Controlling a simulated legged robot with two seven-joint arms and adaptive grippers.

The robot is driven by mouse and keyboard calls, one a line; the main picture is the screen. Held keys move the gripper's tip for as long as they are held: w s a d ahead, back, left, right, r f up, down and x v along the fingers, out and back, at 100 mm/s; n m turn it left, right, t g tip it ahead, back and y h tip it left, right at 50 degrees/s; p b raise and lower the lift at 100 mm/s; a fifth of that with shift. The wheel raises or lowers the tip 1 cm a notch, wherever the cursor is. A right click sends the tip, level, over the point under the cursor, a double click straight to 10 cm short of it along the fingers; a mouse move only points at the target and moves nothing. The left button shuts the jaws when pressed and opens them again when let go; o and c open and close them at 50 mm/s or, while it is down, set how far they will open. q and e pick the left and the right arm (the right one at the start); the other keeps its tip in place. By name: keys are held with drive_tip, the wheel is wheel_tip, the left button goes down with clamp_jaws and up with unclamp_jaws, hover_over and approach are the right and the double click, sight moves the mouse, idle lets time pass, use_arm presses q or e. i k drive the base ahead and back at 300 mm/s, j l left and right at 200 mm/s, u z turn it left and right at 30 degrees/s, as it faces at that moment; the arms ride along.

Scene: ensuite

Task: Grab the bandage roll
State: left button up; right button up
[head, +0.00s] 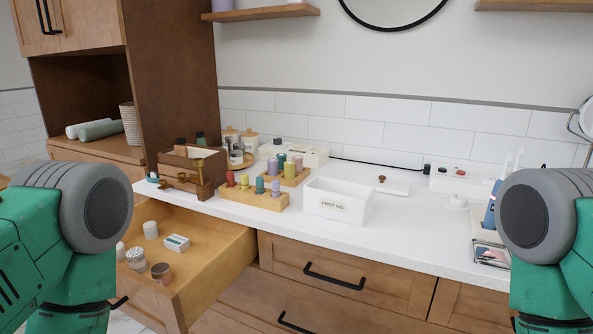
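An open wooden drawer (222,262) at the lower left holds several small items. A white cylinder (150,230) stands near its back and looks like a bandage roll. A tan-brown roll or cup (161,272) is near the front, beside a whitish round container (136,259) with a bumpy top. I cannot tell for certain which one is the bandage roll. A white box labelled FIRST AID (338,202) stands on the counter. My green and grey arms show at the left and right edges, but neither gripper is in view.
The white counter (405,240) carries wooden blocks with coloured pegs (253,197), a wooden organizer (193,170) and a small flat white box (177,242) lies in the drawer. A closed drawer with a black handle (335,276) is right of the open one. The counter's front middle is clear.

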sight(151, 230)
drive_tip(key=k+u, duration=0.15)
drive_tip(key=u, duration=1.1)
drive_tip(key=i, duration=0.35)
drive_tip(key=i+z, duration=0.45)
drive_tip(key=i+j+z, duration=0.25)
drive_tip(key=z, duration=0.2)
